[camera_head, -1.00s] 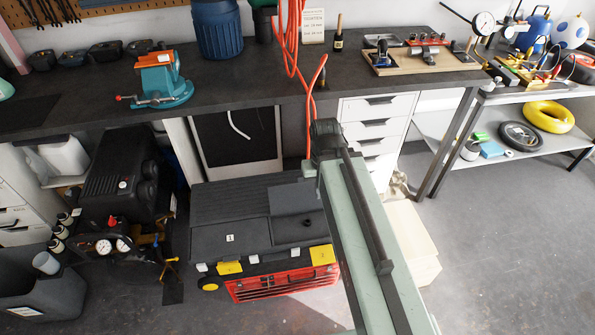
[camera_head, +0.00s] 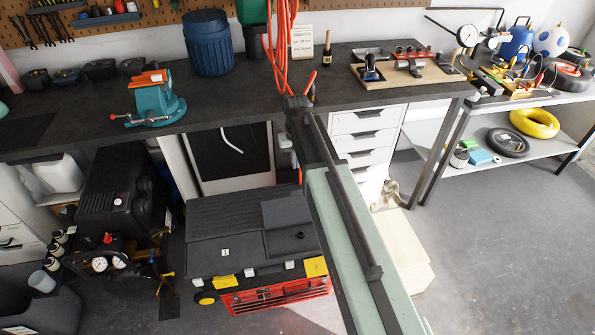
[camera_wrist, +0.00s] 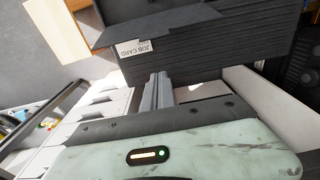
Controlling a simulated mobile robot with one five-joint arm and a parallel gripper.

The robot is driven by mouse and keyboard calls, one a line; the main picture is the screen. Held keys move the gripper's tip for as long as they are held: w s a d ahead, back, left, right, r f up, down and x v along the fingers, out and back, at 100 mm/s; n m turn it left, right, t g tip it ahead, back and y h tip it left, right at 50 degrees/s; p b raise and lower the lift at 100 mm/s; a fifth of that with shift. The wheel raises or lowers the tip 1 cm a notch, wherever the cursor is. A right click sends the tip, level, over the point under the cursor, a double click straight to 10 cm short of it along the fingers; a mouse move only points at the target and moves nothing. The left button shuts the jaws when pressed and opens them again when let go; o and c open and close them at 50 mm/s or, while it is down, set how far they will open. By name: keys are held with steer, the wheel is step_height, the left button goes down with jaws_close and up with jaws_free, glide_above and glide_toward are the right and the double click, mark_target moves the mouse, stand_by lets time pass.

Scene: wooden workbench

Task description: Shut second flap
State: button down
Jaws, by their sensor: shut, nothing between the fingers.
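The black toolbox (camera_head: 225,212) stands on the floor below the bench. Its front left flap (camera_head: 205,256), marked 1, lies flat. At the front right, a dark panel (camera_head: 283,212) stands behind a recessed area (camera_head: 290,243) and looks like the raised second flap; its exact angle is hard to tell. In the wrist view the ridged toolbox top (camera_wrist: 205,52), a dark panel (camera_wrist: 155,24) and an upside-down JOB CARD label (camera_wrist: 135,48) show. My gripper (camera_wrist: 159,80) is shut and empty in front of the ridged top; contact cannot be told. My arm hides it in the head view.
White drawers (camera_head: 365,140) stand right of the toolbox, with a pale wooden box (camera_head: 405,255) on the floor. A black compressor-like machine (camera_head: 115,205) is on the left. Red hoses (camera_head: 283,50) hang above the bench (camera_head: 235,95). The floor at right is clear.

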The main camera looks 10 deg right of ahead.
step_height(320, 180, down, 10)
steer(key=f+b, duration=0.1)
steer(key=b, duration=0.9)
steer(key=s+r+p, duration=0.2)
steer(key=s+r, duration=0.1)
steer(key=shift+s+p, duration=0.1)
steer(key=shift+p, duration=0.25)
